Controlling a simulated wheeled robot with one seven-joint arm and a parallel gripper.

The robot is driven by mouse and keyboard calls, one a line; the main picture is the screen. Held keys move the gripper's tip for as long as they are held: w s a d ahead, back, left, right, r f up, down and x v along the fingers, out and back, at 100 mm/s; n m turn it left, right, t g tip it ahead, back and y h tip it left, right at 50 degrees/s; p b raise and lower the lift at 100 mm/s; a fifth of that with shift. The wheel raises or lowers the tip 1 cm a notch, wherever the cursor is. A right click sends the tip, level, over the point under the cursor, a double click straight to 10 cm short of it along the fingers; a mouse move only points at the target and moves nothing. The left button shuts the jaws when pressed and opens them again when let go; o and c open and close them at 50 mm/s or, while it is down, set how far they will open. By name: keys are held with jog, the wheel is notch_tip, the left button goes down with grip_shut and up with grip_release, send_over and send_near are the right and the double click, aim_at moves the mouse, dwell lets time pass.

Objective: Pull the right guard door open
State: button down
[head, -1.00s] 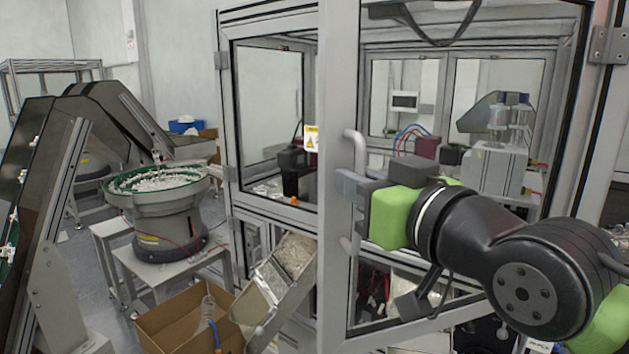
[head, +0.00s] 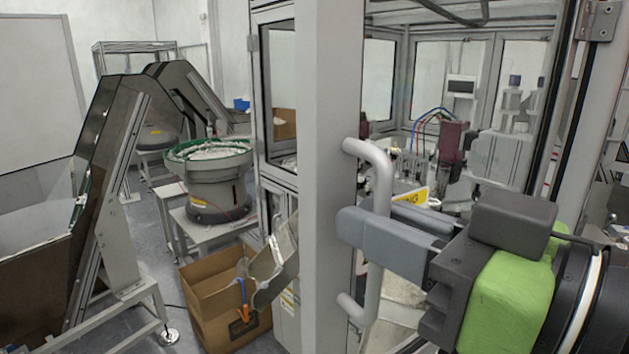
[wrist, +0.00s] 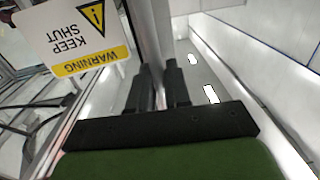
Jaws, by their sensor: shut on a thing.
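The right guard door's wide grey edge post (head: 330,120) stands large and near in the head view. It appears swung out toward me, partly open; the exact angle is unclear. Its curved grey handle (head: 372,165) runs upright on the post's right side. My gripper (head: 365,228) reaches in from the right and is shut on the handle's middle, its fingers hiding that part. The gripper's two dark fingers (wrist: 162,88) also show in the wrist view, close together, but the grip itself is unclear there.
A yellow-and-white warning label (wrist: 82,35) shows upside down in the wrist view. Inside the cell stand machine parts (head: 500,155). At left are a bowl feeder (head: 215,180), an inclined conveyor (head: 110,170) and an open cardboard box (head: 215,310). Grey floor shows between them.

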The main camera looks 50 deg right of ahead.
jog(key=s, duration=0.1)
jog(key=s+y+p, duration=0.1)
jog(key=s, duration=0.1)
jog(key=s+n+y, duration=0.1)
jog(key=shift+s+a, duration=0.4)
jog(key=c, duration=1.3)
grip_release()
jog(key=s+p, duration=0.3)
jog(key=s, duration=1.2)
jog(key=shift+s+p, duration=0.4)
